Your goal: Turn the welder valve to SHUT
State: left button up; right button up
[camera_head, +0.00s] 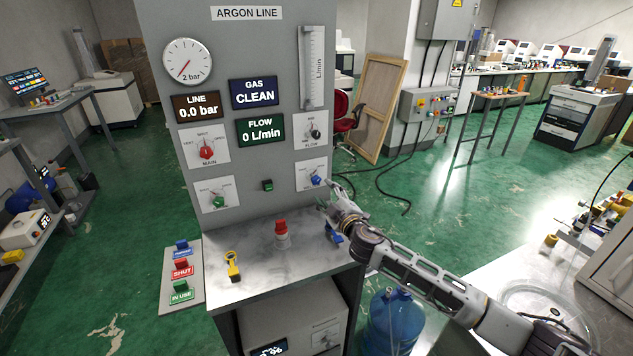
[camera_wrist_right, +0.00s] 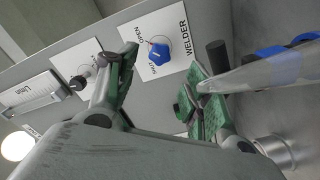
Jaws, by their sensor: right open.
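The welder valve is a blue knob (camera_head: 316,180) on a white plate at the lower right of the grey ARGON LINE panel (camera_head: 258,150). In the right wrist view the blue knob (camera_wrist_right: 159,54) sits on its plate, marked WELDER, OPEN and SHUT. I cannot tell surely which mark its pointer faces. My right gripper (camera_head: 326,196) is just in front of and below the knob. In the right wrist view my right gripper (camera_wrist_right: 163,72) has its green-padded fingers spread, with the knob beyond the gap between them. It holds nothing. My left gripper is out of view.
The panel also has a red MAIN knob (camera_head: 206,152), a green knob (camera_head: 218,202) and a black FLOW knob (camera_head: 314,133).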

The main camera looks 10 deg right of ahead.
aim_at(317, 181)
jog(key=x, duration=0.3)
jog(key=shift+w+a, duration=0.15)
jog(key=shift+w, duration=0.15)
jog(key=shift+w+a, duration=0.1)
jog(key=shift+w, duration=0.25)
jog(key=shift+x, duration=2.05)
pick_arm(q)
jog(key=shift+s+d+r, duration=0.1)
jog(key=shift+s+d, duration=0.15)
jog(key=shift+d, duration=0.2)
pick_arm(e)
jog(key=shift+w, duration=0.3)
